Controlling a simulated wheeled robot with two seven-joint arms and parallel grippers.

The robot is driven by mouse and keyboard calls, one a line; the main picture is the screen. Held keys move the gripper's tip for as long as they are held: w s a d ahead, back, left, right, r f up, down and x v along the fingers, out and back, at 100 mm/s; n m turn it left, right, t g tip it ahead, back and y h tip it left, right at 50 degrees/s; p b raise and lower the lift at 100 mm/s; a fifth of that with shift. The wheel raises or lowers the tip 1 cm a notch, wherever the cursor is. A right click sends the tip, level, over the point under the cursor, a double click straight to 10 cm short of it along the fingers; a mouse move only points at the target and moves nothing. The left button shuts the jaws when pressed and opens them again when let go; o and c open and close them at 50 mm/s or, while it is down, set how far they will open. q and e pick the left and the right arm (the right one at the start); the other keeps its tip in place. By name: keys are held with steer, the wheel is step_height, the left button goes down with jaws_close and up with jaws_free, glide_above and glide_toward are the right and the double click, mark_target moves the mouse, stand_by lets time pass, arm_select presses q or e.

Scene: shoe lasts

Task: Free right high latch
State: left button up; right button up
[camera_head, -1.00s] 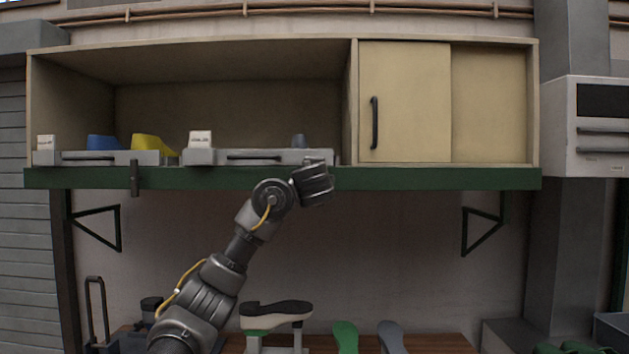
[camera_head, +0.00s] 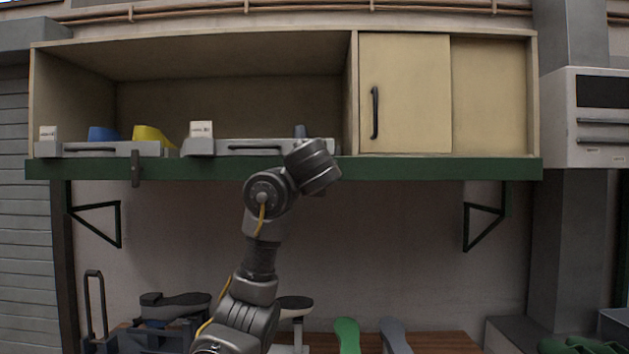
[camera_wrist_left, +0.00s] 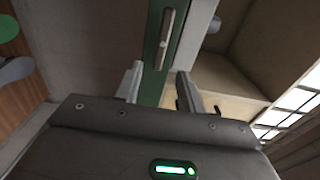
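A grey bar-shaped latch (camera_wrist_left: 165,40) lies along the green shelf edge (camera_wrist_left: 150,92) in the left wrist view. In the head view the right part of the green edge (camera_head: 430,168) is clear, but my wrist hides the spot in front of me. My left gripper (camera_wrist_left: 159,72) has its two fingers apart, one on each side of the green edge. The latch is just beyond the fingertips, and nothing is between them. In the head view the fingers are hidden behind my wrist. Another dark latch (camera_head: 135,168) hangs upright across the green edge at the left. My right gripper is not in view.
Two grey trays, the left (camera_head: 90,150) and the right (camera_head: 265,147), stand on the shelf with blue and yellow lasts. A sliding door (camera_head: 410,95) closes the cabinet's right side. Brackets (camera_head: 485,225) hang below. Shoe lasts (camera_head: 347,335) stand on the bench underneath.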

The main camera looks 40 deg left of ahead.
arm_select(q)
steer(key=shift+v, duration=1.15)
